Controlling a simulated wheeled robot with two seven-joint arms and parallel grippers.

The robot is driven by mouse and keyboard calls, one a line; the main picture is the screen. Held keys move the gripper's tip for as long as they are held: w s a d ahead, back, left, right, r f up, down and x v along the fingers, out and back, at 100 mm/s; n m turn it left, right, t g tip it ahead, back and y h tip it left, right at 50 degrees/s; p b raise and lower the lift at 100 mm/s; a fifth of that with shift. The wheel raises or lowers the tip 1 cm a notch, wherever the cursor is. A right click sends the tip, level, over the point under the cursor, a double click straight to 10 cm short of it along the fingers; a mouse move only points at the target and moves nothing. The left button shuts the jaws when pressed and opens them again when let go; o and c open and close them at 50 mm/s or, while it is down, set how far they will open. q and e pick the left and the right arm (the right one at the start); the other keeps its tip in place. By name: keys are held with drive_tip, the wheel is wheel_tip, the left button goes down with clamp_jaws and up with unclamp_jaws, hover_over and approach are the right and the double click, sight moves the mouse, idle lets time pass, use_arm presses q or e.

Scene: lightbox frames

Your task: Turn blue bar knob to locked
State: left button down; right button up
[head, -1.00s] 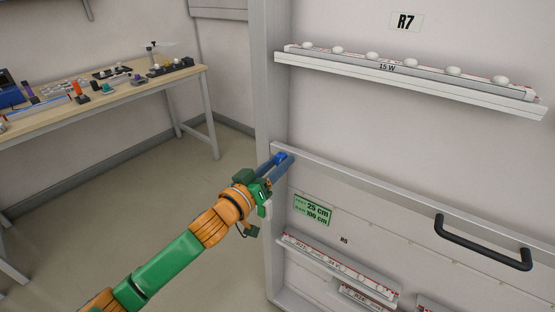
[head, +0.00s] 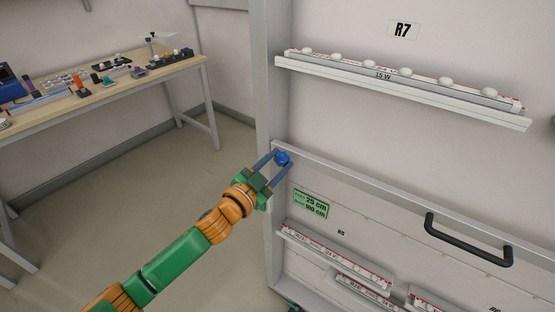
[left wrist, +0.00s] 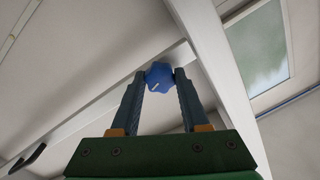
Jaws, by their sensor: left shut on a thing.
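The blue bar knob (head: 283,158) sits at the left end of the white rail on the tall panel, by the panel's left post. In the left wrist view the knob (left wrist: 161,74) is between my fingertips, with a small pale mark on its face. My left gripper (head: 278,162) is shut on the knob, one finger on each side. In the left wrist view both fingers of the gripper (left wrist: 160,80) reach up to it. The fingertips hide parts of the knob's sides. I see no locked label. My right gripper is not in view.
A black handle (head: 468,245) juts from the panel at the right. A shelf with a row of white bulbs (head: 400,85) is above the rail. A green label (head: 311,204) is below it. A workbench (head: 100,95) with small items stands at the left, with clear floor between.

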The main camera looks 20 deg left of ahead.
use_arm(q)
drive_tip(key=shift+r+m+p, duration=0.15)
drive_tip(key=shift+m+p, duration=0.15)
drive_tip(key=shift+m, duration=1.2)
drive_tip(key=shift+c, duration=2)
unclamp_jaws()
drive_tip(key=b+v, duration=0.1)
drive_tip(key=v, duration=0.6)
